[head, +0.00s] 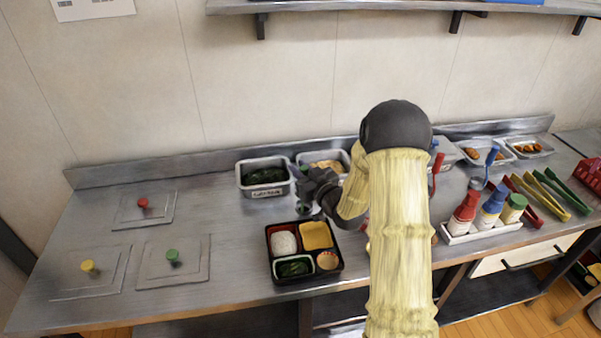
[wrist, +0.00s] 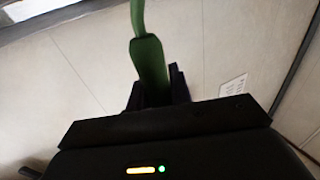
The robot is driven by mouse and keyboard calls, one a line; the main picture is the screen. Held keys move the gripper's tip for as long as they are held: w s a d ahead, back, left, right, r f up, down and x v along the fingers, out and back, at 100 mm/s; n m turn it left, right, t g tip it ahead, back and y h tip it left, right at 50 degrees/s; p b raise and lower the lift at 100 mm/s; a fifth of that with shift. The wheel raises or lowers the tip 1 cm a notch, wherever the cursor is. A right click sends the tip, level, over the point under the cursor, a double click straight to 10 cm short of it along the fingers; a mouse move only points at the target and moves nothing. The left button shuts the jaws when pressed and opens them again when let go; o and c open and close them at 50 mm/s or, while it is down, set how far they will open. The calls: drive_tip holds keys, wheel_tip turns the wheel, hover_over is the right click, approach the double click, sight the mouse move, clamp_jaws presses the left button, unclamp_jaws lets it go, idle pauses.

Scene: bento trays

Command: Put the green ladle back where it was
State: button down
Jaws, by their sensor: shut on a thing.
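The green ladle (wrist: 150,62) is between the jaws of my gripper (wrist: 156,88) in the wrist view, its handle running up out of the frame. In the head view my gripper (head: 310,190) is above the counter, behind the bento box and beside the container of dark greens. A small green part of the ladle (head: 304,208) shows just below the jaws; most of it is hidden by the gripper. I cannot tell whether the ladle touches anything below.
A container of dark greens (head: 265,191) stands left of the gripper. A filled black bento box (head: 304,276) is in front. Red (head: 436,172) and blue (head: 490,160) ladles and a bottle tray (head: 481,233) are at right. Square lids with coloured knobs (head: 173,275) lie at left.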

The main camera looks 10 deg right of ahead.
drive_tip(key=shift+f, duration=0.8)
drive_tip(key=c, duration=1.3)
unclamp_jaws()
drive_tip(key=shift+s, duration=0.1)
drive_tip(key=shift+r, duration=0.2)
drive_tip(key=b+v, duration=0.2)
drive_tip(key=v, duration=1)
drive_tip(key=shift+d+f, duration=0.1)
